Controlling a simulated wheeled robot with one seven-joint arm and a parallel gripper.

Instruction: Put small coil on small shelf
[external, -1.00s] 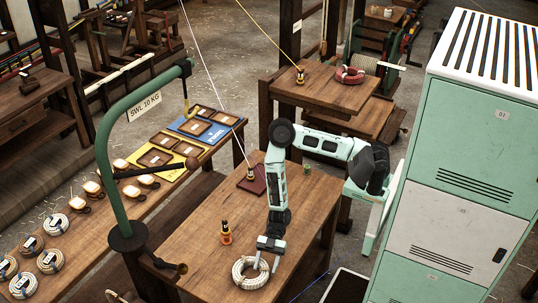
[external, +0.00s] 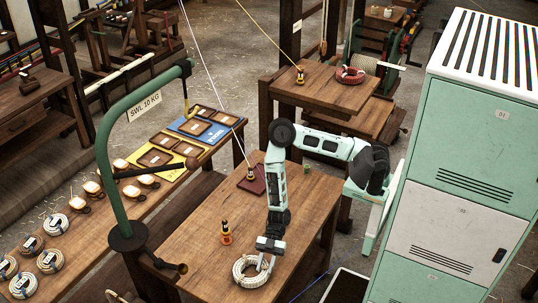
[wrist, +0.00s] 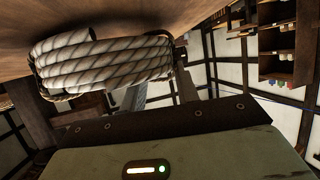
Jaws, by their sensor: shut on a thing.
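A coil of white rope (external: 245,274) lies at the front edge of the wooden workbench (external: 190,230). My gripper (external: 264,262) reaches down from above and is shut on the right side of the coil's ring. In the wrist view the coil (wrist: 100,68) fills the upper left, its stacked turns close in front of my gripper (wrist: 160,92). The coil appears still at bench level; I cannot tell whether it touches the top. Which surface is the small shelf is unclear; a raised wooden top (external: 322,92) at the back carries a red coil (external: 350,76).
A small orange-and-black bottle (external: 226,234) and a dark red board (external: 252,182) with a small item are on the bench. A green hoist post (external: 103,180) stands left, a green locker (external: 455,170) right. The bench's middle is mostly clear.

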